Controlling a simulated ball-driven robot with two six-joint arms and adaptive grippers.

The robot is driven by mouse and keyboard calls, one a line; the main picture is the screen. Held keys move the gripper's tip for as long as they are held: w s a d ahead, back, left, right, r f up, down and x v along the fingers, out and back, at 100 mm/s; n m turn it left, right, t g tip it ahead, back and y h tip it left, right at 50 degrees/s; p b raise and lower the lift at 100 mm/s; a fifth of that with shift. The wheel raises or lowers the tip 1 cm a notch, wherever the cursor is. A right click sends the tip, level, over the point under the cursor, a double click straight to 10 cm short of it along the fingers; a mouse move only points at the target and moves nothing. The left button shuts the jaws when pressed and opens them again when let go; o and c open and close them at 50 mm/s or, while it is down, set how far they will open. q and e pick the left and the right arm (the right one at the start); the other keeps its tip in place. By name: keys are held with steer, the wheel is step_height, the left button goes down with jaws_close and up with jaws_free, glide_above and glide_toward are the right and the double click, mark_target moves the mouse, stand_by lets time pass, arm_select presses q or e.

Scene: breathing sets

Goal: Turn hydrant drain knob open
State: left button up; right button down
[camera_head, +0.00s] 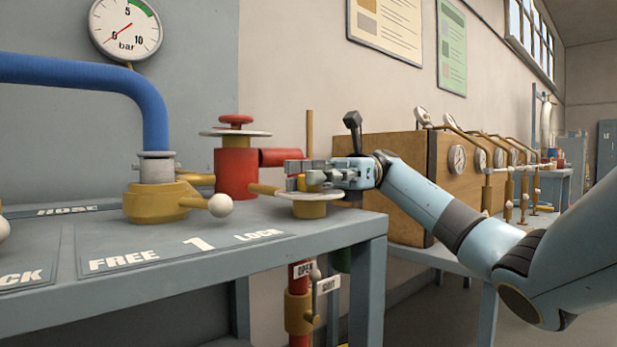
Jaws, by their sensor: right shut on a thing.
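The red hydrant (237,173) stands at the back of the grey bench, with a red side outlet pointing right. A brass spout (263,189) runs from it toward a pale disc on a brass fitting (309,210) at the bench's right corner. My right gripper (303,176) reaches in from the right, just above that disc. Its fingers are closed around a small yellow knob (301,184), mostly hidden by them. How far the knob is turned cannot be told. My left gripper is not in view.
A blue hose (150,105) joins a brass coupling with a white ball lever (220,206) left of the hydrant. A pressure gauge (125,27) hangs above. A wooden case (408,168) with several gauges stands behind my right arm.

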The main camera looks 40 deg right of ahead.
steer(key=shift+w+r, duration=0.1)
steer(key=shift+r, duration=0.1)
stand_by(0.5)
steer(key=c, duration=0.9)
jaws_free()
steer(key=shift+f, duration=0.15)
step_height(320, 180, up, 10)
